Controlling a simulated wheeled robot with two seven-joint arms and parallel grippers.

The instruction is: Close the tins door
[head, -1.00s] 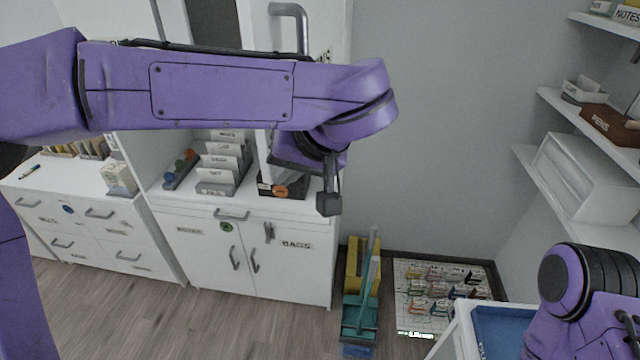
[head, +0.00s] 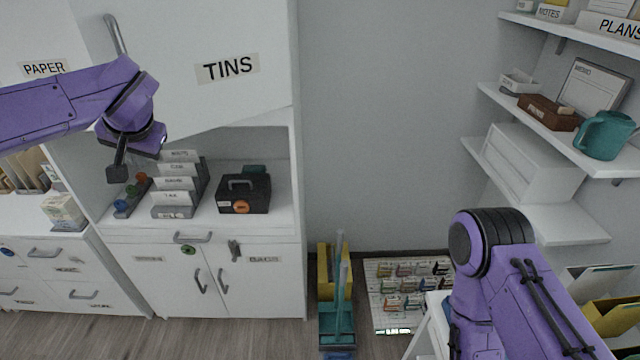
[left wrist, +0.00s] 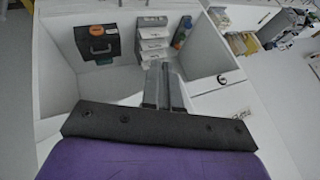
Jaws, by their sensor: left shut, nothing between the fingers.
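The white tins door (head: 200,100), labelled TINS, hangs in the upper part of the head view, with a grey bar handle (head: 115,35) at its left. It stands partly open: its lower edge slants away from the cabinet front, up towards the right side. My left gripper (head: 116,173) is shut and empty, pointing down in front of the open shelf, below the door's lower left part. I cannot tell whether my arm touches the door. In the left wrist view the closed fingers (left wrist: 164,90) point at the shelf. My right gripper is out of view.
On the open shelf (head: 282,205) stand a black case (head: 244,194) and a grey file rack (head: 175,195). A yellow and teal cleaning cart (head: 338,300) stands on the floor beside the cabinet. Wall shelves (head: 550,115) are at the right.

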